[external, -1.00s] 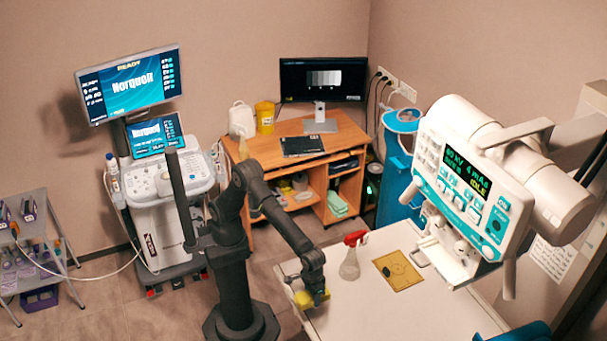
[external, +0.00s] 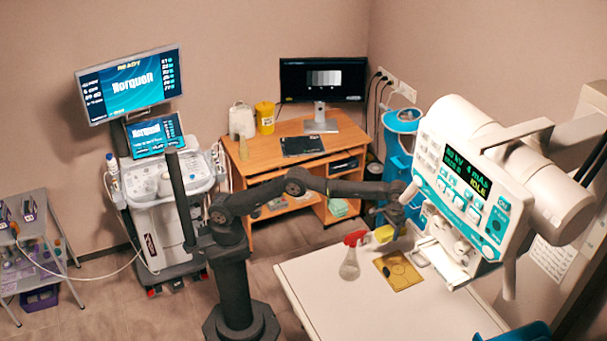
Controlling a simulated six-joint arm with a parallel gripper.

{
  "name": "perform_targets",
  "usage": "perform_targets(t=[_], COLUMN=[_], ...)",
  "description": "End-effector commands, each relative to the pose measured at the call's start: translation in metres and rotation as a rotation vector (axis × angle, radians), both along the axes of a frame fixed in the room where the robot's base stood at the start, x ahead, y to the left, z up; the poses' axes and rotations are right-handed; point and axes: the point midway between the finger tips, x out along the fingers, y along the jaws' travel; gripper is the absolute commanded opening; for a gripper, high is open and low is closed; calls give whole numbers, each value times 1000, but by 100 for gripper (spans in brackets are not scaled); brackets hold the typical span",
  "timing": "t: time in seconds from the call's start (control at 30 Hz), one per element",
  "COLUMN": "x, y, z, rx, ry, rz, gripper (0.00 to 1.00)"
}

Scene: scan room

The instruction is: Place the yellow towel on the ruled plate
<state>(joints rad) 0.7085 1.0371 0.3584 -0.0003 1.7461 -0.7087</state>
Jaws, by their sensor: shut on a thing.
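My gripper (external: 391,222) is shut on the yellow towel (external: 384,234) and holds it in the air above the far end of the white table. The towel is small, folded and partly hidden by the gripper. The ruled plate (external: 404,276) is a flat yellow-brown square with line markings, lying on the table just below and to the right of the towel in the picture. A small dark object (external: 387,270) lies on its left part.
A white X-ray unit (external: 470,195) overhangs the table's right side. The table's front is bare.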

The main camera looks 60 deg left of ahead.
Motion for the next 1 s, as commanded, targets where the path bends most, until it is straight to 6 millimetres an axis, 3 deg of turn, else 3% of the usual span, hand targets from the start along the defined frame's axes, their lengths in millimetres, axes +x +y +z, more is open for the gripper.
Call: perform_targets(t=[0.17, 0.4, 0.6, 0.87, 1.0], x=[6, 6, 5, 6, 5], y=[6, 6, 5, 5, 5], z=[-17, -80, -122, -141, -162], rx=[2, 2, 1, 0, 2], ry=[2, 3, 1, 1, 2], rz=[-1, -1, -1, -1, -1], gripper=[33, 33, 33, 33, 33])
